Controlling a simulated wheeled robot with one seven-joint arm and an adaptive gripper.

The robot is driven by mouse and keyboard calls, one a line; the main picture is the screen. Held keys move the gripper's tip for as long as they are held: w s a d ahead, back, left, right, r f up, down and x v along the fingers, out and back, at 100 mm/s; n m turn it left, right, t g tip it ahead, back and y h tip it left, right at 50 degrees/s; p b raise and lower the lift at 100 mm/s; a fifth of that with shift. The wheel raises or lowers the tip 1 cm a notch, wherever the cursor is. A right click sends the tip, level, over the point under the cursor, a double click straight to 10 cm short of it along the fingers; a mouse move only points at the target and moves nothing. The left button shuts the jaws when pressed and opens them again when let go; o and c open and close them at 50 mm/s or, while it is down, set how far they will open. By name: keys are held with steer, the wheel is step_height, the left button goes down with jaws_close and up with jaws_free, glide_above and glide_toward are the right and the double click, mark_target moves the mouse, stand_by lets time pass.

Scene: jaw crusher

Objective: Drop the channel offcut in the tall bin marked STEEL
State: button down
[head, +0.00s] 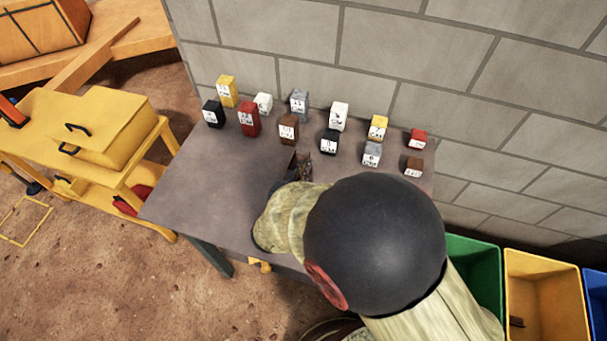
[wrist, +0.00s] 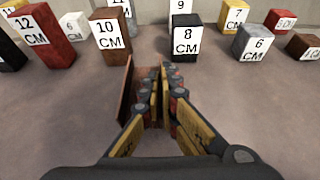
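A rust-brown piece, which looks like the channel offcut (wrist: 122,98), stands on the grey table with one upright wall left of my fingers in the wrist view. In the head view only a small brown part of it (head: 304,160) shows past my arm. My gripper (wrist: 160,80) is at the piece, its fingers nearly together. They appear closed on its other wall, which they mostly hide. No STEEL mark shows. A green bin (head: 474,262), a yellow bin (head: 545,275) and a blue bin (head: 597,295) stand right of the table; which one is tall I cannot tell.
Several blocks with cm labels stand behind the piece, including a brown one (wrist: 108,38) and a black one (wrist: 186,44). A block wall (head: 410,60) rises behind the table (head: 205,180). A yellow cart (head: 90,130) stands left. The table's left part is clear.

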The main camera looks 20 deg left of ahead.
steer(key=shift+f+b, duration=0.3)
steer(key=shift+f, duration=0.8)
steer(key=shift+f, duration=0.15)
steer(key=c, duration=2)
jaws_free()
steer(key=shift+d, duration=0.1)
steer(key=shift+c, duration=0.2)
steer(key=shift+r, duration=0.2)
steer(key=shift+s+r, duration=0.15)
steer(key=shift+s, duration=0.25)
steer(key=p+v, duration=0.3)
steer(key=v, duration=0.8)
steer(key=shift+s, duration=0.15)
